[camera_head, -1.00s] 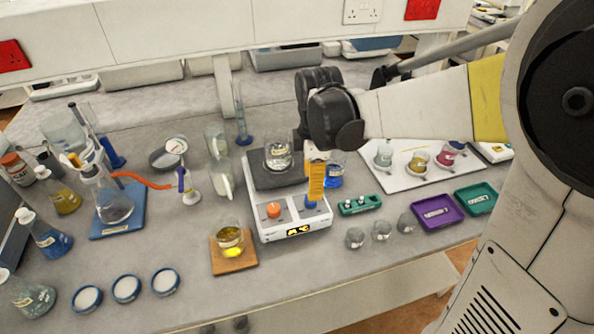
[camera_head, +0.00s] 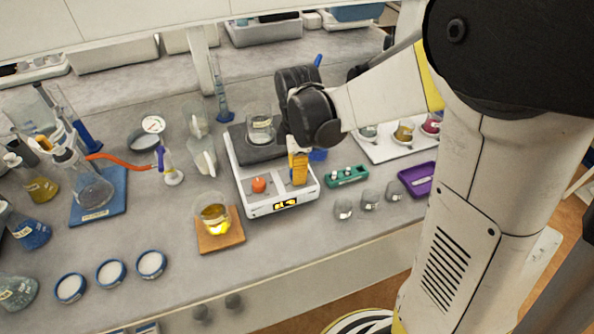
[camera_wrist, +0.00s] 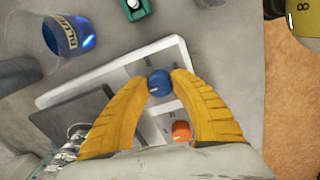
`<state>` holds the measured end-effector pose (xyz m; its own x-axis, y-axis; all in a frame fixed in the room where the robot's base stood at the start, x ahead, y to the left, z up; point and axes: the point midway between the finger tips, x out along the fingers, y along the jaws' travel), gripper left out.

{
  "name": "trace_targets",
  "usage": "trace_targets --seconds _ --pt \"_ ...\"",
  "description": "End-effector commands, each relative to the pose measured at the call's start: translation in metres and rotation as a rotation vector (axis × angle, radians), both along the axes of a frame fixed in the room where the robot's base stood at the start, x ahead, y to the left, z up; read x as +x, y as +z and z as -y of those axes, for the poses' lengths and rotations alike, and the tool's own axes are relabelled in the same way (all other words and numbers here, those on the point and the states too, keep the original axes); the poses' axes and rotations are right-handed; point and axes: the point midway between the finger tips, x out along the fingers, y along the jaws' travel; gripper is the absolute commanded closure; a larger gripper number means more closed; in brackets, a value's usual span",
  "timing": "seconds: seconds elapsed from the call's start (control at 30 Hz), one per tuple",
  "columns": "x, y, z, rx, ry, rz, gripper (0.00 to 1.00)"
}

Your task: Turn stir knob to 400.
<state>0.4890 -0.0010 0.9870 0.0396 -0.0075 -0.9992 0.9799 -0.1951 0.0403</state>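The white hotplate stirrer (camera_head: 247,189) stands mid-bench with a dark top plate (camera_head: 252,151), an orange knob (camera_head: 259,185) on the left and a small lit yellow display (camera_head: 286,203) too small to read. A blue knob (camera_wrist: 159,84) shows in the wrist view, beside the orange knob (camera_wrist: 181,131). My gripper (camera_head: 298,183) points down over the right side of the panel and hides the blue knob in the head view. In the wrist view my gripper's yellow fingertips (camera_wrist: 162,76) close in on both sides of the blue knob and appear to touch it.
A beaker (camera_head: 261,128) stands on the top plate. A beaker of yellow liquid (camera_head: 214,219) sits on a wooden square left of the stirrer. A green holder (camera_head: 346,176) and small glass jars (camera_head: 369,198) are close on the right. A blue-liquid beaker (camera_wrist: 68,34) stands behind.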

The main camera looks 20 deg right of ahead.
Motion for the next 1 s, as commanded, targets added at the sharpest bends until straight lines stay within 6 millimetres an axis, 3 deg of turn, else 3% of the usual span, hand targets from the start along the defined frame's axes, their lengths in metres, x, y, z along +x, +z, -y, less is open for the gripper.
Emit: trace_targets --seconds 0.47,1.0 --pt "-0.0005 0.0001 -0.0001 0.0 -0.087 -0.001 1.0" --pt "-0.0009 0.0003 -0.0005 -0.001 -0.554 -0.002 1.0"
